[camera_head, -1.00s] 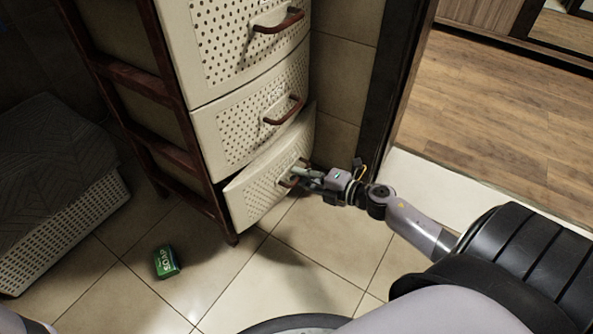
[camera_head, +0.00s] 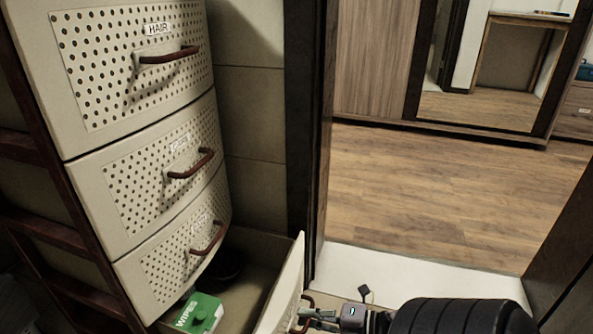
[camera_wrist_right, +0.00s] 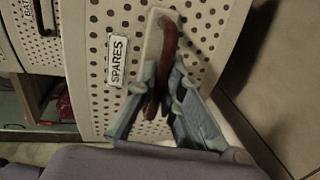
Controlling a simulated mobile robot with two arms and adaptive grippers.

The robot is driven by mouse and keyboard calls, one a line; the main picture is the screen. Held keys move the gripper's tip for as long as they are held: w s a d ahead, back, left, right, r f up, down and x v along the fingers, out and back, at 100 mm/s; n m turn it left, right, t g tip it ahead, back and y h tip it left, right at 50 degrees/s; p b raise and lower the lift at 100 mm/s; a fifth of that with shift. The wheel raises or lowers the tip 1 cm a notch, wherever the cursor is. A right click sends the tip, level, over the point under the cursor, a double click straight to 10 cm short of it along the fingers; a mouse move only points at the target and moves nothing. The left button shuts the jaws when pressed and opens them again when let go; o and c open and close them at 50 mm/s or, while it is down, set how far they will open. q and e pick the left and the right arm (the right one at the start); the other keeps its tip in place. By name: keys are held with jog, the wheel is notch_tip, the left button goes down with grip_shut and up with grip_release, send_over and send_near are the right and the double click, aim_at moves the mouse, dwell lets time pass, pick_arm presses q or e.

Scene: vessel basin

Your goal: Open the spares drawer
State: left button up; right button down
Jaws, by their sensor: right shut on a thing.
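The spares drawer (camera_head: 286,285) is the lowest of the cream perforated cabinet and stands well pulled out. Its inside shows behind the front panel. Its SPARES label (camera_wrist_right: 117,62) and red-brown handle (camera_wrist_right: 169,42) show in the right wrist view. My right gripper (camera_wrist_right: 158,88) has its fingers around the handle and is shut on it. In the head view the right gripper (camera_head: 312,317) is at the outer side of the drawer front, at the bottom edge. My left gripper is not in view.
A green-and-white wipes box (camera_head: 199,313) and a dark round thing (camera_head: 227,266) show in the open drawer. The closed drawers above have handles; the top one (camera_head: 130,70) reads HAIR. A dark door frame (camera_head: 305,130) stands right of the cabinet, with wooden floor (camera_head: 430,190) beyond.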

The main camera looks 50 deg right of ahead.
jog(key=shift+s, duration=0.2)
jog(key=c, duration=1.7)
grip_release()
jog(key=shift+d, duration=0.1)
jog(key=v, duration=1.2)
jog(key=shift+w, duration=0.1)
